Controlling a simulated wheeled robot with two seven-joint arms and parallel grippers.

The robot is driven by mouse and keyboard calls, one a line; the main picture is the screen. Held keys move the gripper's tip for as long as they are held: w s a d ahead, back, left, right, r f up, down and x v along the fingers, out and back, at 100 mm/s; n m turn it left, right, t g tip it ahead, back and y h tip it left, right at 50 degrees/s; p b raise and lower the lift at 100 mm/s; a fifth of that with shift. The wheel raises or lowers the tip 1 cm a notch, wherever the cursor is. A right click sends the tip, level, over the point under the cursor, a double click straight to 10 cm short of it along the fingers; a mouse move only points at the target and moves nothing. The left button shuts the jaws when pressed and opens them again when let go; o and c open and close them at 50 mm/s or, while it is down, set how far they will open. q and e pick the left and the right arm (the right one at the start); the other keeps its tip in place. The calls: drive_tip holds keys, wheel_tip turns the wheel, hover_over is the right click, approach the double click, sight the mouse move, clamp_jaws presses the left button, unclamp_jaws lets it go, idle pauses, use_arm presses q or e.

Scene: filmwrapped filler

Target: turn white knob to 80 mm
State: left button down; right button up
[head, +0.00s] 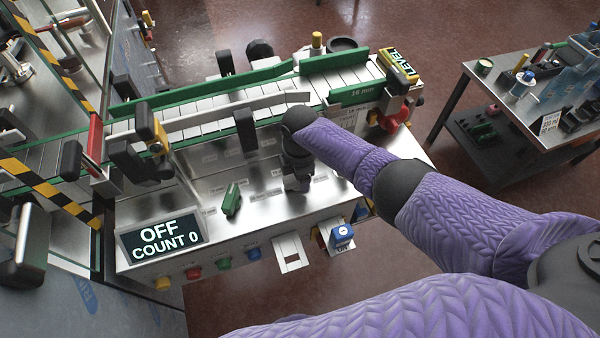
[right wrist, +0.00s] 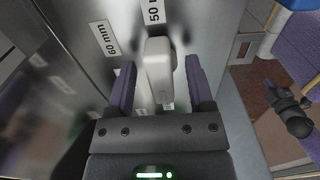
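The white knob (right wrist: 158,72) stands up from a metal panel in the right wrist view. Labels reading 60 mm (right wrist: 104,38) and 50 mm (right wrist: 154,11) are on the panel beyond it. My right gripper (right wrist: 161,84) is open, with its purple fingers on either side of the knob and a gap on each side. In the head view my right gripper (head: 297,180) is low over the machine's front panel (head: 262,215) and the white knob cannot be made out there. Where the knob points is hard to tell. My left gripper is not in view.
A green knob (head: 231,200) is left of my right gripper. A display (head: 160,238) reads OFF, COUNT 0. Coloured buttons (head: 224,262) and a blue-topped box (head: 342,236) line the front edge. A conveyor with green rails (head: 200,91) runs behind.

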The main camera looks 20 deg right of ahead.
wheel_tip(320, 180, up, 9)
drive_tip(key=p, duration=0.3)
drive_tip(key=shift+p, duration=0.35)
drive_tip(key=shift+r, duration=0.45)
